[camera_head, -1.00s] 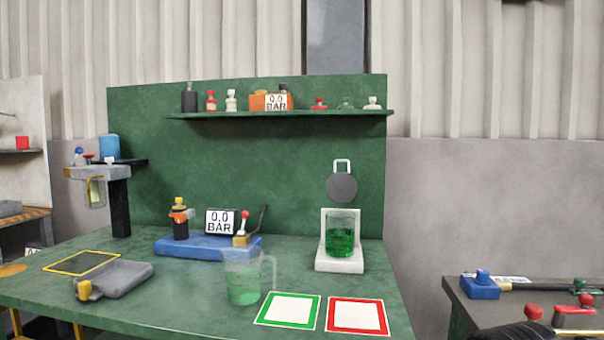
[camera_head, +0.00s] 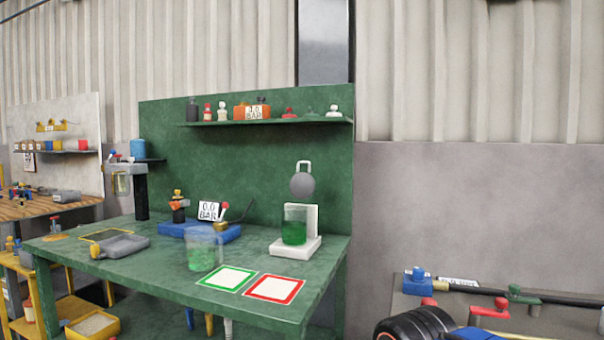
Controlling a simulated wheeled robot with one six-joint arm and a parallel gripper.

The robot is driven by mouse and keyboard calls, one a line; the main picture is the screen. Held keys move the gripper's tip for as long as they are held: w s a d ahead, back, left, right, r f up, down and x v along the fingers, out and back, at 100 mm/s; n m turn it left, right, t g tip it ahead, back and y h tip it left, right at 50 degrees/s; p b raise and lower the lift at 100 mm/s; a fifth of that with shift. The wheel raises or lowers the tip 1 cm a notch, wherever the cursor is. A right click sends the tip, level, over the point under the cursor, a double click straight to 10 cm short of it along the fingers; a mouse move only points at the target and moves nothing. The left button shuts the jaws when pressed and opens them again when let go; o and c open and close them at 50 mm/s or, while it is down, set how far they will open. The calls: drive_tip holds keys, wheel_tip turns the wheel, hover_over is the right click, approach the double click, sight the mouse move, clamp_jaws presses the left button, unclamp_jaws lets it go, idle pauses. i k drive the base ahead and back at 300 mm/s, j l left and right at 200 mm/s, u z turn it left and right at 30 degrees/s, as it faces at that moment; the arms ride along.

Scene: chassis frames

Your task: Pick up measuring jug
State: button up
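The measuring jug (camera_head: 204,251) is clear, with a handle on its right side and green liquid in its lower part. It stands upright on the green workbench (camera_head: 160,275), near its front edge, left of the green-framed white card (camera_head: 227,278). A second clear vessel with green liquid (camera_head: 295,228) stands on a white stand (camera_head: 297,247) towards the back right of the bench. My gripper does not show in the view, so its state and distance from the jug are hidden.
A red-framed card (camera_head: 274,288) lies right of the green one. A blue base with a pressure display (camera_head: 208,211) stands behind the jug. A separate table (camera_head: 410,308) with a wheel (camera_head: 425,325) is at the lower right.

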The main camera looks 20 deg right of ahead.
sight(200, 240)
drive_tip(key=k+l, duration=0.2)
drive_tip(key=l, duration=0.25)
drive_tip(key=k+l+u, duration=0.1)
drive_tip(key=k+l, duration=0.15)
drive_tip(key=l, duration=0.15)
drive_tip(key=k+l, duration=0.2)
drive_tip(key=l, duration=0.25)
drive_tip(key=i+j+u, duration=0.1)
drive_tip(key=u, duration=1.45)
drive_tip(key=i+u, duration=0.15)
drive_tip(key=i, duration=3)
drive_tip(key=i+j, duration=0.1)
drive_tip(key=i, duration=1.55)
drive_tip(key=i+z, duration=0.1)
drive_tip(key=z, duration=0.4)
drive_tip(key=i+z, duration=0.15)
drive_tip(key=z, duration=0.3)
drive_tip(key=i+j+z, duration=0.1)
drive_tip(key=z, duration=3.2)
